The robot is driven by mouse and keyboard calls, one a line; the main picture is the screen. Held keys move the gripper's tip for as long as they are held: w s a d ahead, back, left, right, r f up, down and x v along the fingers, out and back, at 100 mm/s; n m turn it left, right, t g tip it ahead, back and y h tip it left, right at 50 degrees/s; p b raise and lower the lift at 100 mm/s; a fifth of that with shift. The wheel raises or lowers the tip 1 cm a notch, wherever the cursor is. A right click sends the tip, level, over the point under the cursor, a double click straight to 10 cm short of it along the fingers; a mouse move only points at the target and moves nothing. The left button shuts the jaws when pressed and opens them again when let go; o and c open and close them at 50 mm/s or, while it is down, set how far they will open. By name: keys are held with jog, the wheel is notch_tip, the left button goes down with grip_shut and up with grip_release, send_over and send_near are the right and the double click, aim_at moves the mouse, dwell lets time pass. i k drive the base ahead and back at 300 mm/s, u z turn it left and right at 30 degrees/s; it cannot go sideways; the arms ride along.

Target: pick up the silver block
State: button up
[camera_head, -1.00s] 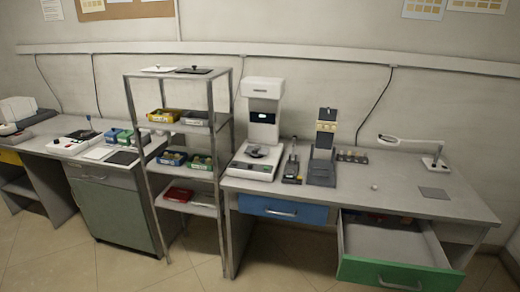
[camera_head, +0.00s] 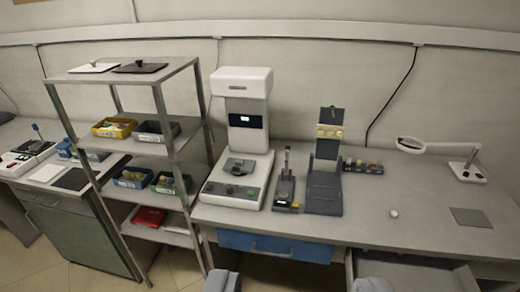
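I cannot make out a silver block for certain. A small pale, roundish object (camera_head: 394,213) lies alone on the right desk, too small to tell its shape. A low dark rack (camera_head: 362,168) with several small pieces stands near the wall on the same desk; their metals are too small to tell. My gripper (camera_head: 296,284) shows as two grey fingertips at the bottom edge, set wide apart. It is open with nothing between the tips, well in front of the desk.
A white machine (camera_head: 240,150), a small dark device (camera_head: 285,190) and a dark grey stand (camera_head: 324,190) occupy the desk (camera_head: 350,225). A magnifier lamp (camera_head: 425,147) and grey pad (camera_head: 471,217) are at right. Shelving (camera_head: 168,108) with bins stands left. An open drawer (camera_head: 410,274) juts out below.

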aim_at(239, 161)
jog(key=u, duration=0.1)
jog(key=i, duration=1.85)
jog(key=u, duration=0.25)
